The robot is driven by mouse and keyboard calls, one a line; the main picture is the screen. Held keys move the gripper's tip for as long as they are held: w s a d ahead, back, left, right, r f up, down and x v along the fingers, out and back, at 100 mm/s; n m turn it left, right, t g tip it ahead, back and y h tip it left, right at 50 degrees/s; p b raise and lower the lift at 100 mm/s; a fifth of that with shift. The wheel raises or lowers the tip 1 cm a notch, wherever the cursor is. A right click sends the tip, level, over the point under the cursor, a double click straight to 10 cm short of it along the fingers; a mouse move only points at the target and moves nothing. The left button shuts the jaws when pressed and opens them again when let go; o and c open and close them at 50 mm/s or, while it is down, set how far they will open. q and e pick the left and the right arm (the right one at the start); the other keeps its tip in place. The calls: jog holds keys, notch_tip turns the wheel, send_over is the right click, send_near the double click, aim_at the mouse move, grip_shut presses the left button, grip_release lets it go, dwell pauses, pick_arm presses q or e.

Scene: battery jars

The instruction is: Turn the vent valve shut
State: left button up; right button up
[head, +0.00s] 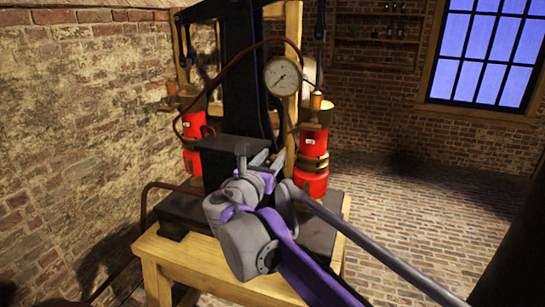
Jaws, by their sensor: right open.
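I cannot make out the vent valve for certain. A small red loop (208,131) shows beside the dark block (225,146) at the middle of the apparatus, but I cannot tell whether it is the valve's handle. My right gripper (259,158) is open in front of the dark block, with its fingers pointing away from me. The gripper and its purple and grey wrist hide part of the block and what lies behind it. I cannot tell whether the fingers touch anything. My left gripper is not in view.
Red jars stand on both sides, left (192,130) and right (313,143). A round gauge (283,76) hangs above, with thin dark-red pipes around it. The wooden stand (200,262) bears the apparatus. A brick wall (70,150) is at left; the floor (420,205) at right is clear.

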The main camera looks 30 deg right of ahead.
jog(key=shift+w+d, duration=0.2)
jog(key=shift+d, duration=0.1)
grip_shut()
dwell(0.4)
